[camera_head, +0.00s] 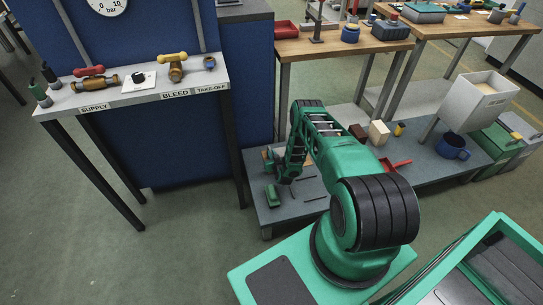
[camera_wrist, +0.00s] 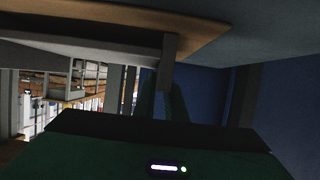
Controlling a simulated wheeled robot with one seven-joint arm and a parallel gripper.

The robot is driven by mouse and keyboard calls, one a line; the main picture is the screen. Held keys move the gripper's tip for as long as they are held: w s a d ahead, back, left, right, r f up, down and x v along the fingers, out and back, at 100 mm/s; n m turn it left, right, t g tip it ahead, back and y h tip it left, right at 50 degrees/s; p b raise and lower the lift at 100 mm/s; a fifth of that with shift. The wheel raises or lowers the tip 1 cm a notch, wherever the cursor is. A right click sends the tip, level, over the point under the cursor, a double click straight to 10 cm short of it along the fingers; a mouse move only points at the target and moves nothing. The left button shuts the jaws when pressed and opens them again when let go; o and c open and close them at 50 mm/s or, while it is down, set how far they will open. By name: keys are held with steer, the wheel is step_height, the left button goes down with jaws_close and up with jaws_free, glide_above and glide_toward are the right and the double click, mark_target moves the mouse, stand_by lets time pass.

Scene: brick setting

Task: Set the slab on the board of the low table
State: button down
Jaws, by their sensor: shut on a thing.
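My gripper (camera_head: 287,178) is low over the left end of the grey low table (camera_head: 330,203), at the end of my green arm. The wrist view is dark. In it my gripper (camera_wrist: 167,75) is shut on a pale grey flat piece, which looks like the slab (camera_wrist: 90,52). A tan board (camera_wrist: 205,28) shows close to the slab at the top of that view; whether they touch I cannot tell. In the head view a small tan patch, likely the board (camera_head: 267,155), shows beside the gripper. My arm hides most of the board and the slab there.
A small green object (camera_head: 272,196) lies on the table's left end. To the right stand a pale block (camera_head: 378,133), a dark red block (camera_head: 357,131), a red scoop (camera_head: 396,165), a blue mug (camera_head: 453,148) and a grey bin (camera_head: 480,102). The valve bench (camera_head: 130,98) stands at left.

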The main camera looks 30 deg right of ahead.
steer(key=c, duration=1.8)
jaws_free()
